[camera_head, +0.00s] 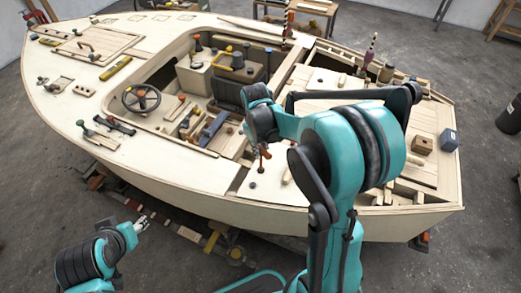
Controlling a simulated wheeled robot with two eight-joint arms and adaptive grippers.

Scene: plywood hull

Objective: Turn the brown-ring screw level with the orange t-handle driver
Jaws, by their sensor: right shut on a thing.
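The boat's pale plywood deck (232,180) lies below my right arm. My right gripper (263,143) points down over the deck and is shut on the orange t-handle driver (265,153). The driver's thin shaft runs down toward the deck; I cannot tell whether its tip touches a screw. A small dark round spot (252,185) shows on the deck just below the driver. No brown ring can be made out at this size. My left gripper (143,221) is low at the left, outside the hull and away from the driver; its fingers are too small to judge.
A steering wheel (141,98) and an open cockpit with loose parts lie left of the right gripper. A brown box (423,145) and a grey box (448,140) stand on the stern at the right. Wood and tools lie on the floor beside the hull.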

